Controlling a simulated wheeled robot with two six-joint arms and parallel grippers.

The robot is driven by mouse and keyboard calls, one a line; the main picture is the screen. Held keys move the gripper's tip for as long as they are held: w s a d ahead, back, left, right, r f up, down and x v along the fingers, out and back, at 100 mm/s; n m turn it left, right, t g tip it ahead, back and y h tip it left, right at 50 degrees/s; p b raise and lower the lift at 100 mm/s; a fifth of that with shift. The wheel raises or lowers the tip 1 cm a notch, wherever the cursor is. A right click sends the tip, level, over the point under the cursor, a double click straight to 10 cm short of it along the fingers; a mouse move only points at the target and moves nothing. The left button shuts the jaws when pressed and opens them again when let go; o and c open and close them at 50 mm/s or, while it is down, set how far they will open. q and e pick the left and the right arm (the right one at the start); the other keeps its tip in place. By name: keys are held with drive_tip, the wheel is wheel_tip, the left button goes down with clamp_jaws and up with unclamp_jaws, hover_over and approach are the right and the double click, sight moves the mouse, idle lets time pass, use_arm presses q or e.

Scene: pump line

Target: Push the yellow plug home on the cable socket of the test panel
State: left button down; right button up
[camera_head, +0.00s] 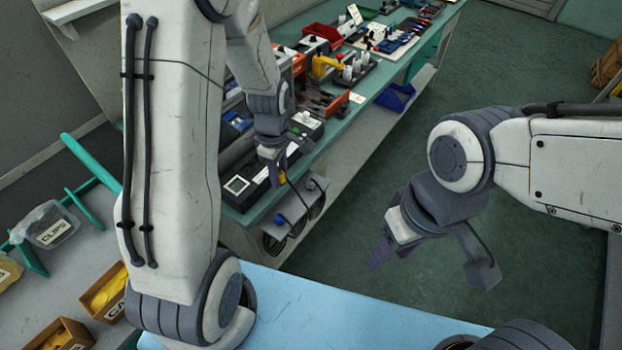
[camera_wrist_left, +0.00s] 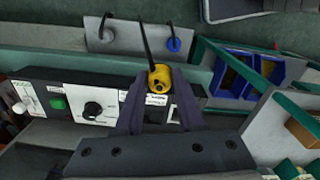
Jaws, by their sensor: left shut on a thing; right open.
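The yellow plug (camera_wrist_left: 160,78) sits between the fingertips of my left gripper (camera_wrist_left: 153,100) in the left wrist view, with a black cable running up from it. My left gripper is shut on it and also shows in the head view (camera_head: 275,168), over the front edge of the bench. My right gripper (camera_head: 432,262) is open and empty, over the floor at the right.
A grey bracket (camera_wrist_left: 125,36) with a blue connector (camera_wrist_left: 173,44) is at the bench front. Blue bins (camera_wrist_left: 232,82) stand to the right in the wrist view. The green bench (camera_head: 345,118) carries several tools and trays. Green floor (camera_head: 500,90) lies clear beyond.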

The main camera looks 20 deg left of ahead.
use_arm(q)
drive_tip(key=s+a+r+n+p, duration=0.1)
drive_tip(key=a+r+n+p, duration=0.15)
drive_tip(key=a, duration=0.35)
drive_tip(key=s+a+r+n+p, duration=0.1)
drive_tip(key=a+n+p, duration=0.2)
drive_tip(key=a, duration=0.3)
use_arm(e)
wheel_tip(320, 180, up, 8)
drive_tip(key=f, duration=0.1)
use_arm(q)
wheel_tip(320, 180, down, 4)
drive_tip(key=b, duration=0.4)
drive_tip(key=shift+f, duration=0.7)
use_arm(e)
drive_tip(key=shift+f, duration=2.05)
